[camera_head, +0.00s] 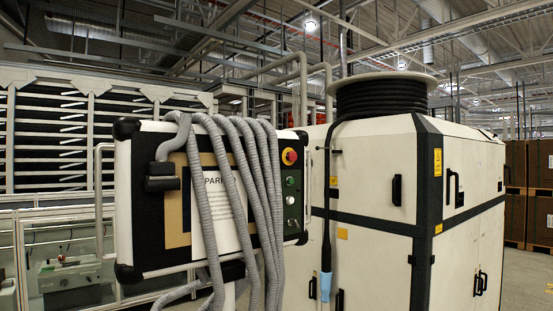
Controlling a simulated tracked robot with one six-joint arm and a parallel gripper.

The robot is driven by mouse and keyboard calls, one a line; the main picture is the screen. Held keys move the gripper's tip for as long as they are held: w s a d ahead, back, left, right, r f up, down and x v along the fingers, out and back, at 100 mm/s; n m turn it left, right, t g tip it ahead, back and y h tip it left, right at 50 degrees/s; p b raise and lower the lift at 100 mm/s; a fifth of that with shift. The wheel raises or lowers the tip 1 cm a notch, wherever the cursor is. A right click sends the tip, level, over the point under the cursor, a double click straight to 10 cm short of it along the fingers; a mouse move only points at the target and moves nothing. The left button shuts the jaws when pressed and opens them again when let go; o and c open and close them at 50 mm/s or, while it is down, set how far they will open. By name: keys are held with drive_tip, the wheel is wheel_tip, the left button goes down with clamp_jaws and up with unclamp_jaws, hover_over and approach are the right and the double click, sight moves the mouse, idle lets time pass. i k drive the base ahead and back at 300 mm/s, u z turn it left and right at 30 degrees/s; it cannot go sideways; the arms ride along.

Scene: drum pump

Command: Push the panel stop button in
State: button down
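The control panel (142,228) is a pale box with black corner guards, standing left of centre in the head view. The stop button (290,156) is a red knob on a yellow surround at the upper right of the panel face. Whether it is in or out cannot be told at this size. Below it are a green button (291,181), a pale button (291,200) and a small knob (292,222). Several grey hoses hang over the panel just left of the buttons, and the stop button itself is uncovered. My gripper is not in view.
Grey corrugated hoses (233,150) drape down the panel front over a paper sheet (219,205). A large white cabinet (375,180) stands behind to the right, with a black cable coil (382,97) on top. A black cable with a blue end (326,285) hangs on the cabinet.

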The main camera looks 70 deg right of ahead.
sight(292, 157)
drive_tip(key=u, duration=1.1)
drive_tip(key=k, duration=2)
drive_tip(key=z, duration=1.45)
